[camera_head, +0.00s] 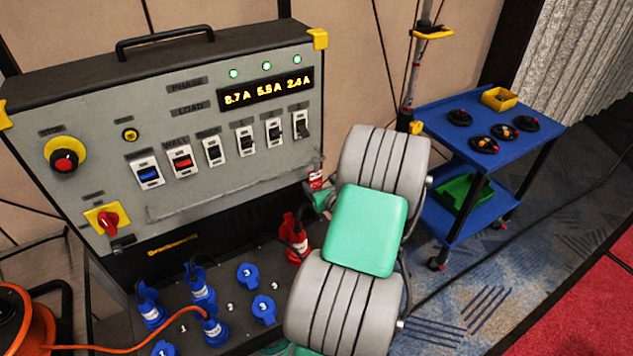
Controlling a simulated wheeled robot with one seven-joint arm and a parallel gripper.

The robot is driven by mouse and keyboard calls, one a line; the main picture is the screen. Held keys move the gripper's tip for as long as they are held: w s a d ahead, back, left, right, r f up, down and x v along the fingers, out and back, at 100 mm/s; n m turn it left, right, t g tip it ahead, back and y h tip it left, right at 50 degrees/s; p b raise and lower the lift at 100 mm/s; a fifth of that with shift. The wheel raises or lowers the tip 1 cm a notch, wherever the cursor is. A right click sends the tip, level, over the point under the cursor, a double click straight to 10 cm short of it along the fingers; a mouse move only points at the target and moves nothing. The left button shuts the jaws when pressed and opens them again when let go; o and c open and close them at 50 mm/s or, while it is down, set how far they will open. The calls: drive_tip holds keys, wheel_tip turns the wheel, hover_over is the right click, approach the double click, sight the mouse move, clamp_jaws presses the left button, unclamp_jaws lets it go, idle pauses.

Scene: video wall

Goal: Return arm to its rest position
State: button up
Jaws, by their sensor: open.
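My arm is folded in front of the power panel, with two grey ribbed joints and a green link (366,230) between them filling the middle of the picture. A small green piece shows at the arm's left edge, close to the panel's lower right side. I cannot make out the fingers of my gripper; the end of the arm is hidden. I see nothing held.
The grey power panel (110,95) has switches, a lit display (266,91) and a red stop button (64,160). Blue plugs (212,327) and a red plug (294,238) sit below. A blue cart (480,115) stands right, an orange cable reel (38,320) lower left.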

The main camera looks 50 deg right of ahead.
drive_tip(key=w+a+r+n+g+y, duration=0.1)
drive_tip(key=w+a+n+g+y, duration=0.15)
drive_tip(key=a+n, duration=0.75)
drive_tip(key=w+a+r+n+g+y, duration=0.15)
drive_tip(key=a+n+y, duration=0.25)
drive_tip(key=a+n, duration=0.6)
drive_tip(key=s+a+r+n+g, duration=0.3)
drive_tip(key=s+a+n, duration=0.5)
drive_tip(key=a+n, duration=0.3)
drive_tip(key=s+a+r+n+g, duration=0.2)
drive_tip(key=s+a+n+g, duration=0.1)
drive_tip(key=s+a+n, duration=0.65)
drive_tip(key=shift+n+t, duration=0.55)
drive_tip(key=shift+t, duration=0.15)
drive_tip(key=w+r, duration=0.2)
drive_tip(key=r, duration=0.1)
drive_tip(key=w+r, duration=0.1)
drive_tip(key=w, duration=0.1)
drive_tip(key=shift+a+r, duration=0.2)
drive_tip(key=shift+a, duration=0.05)
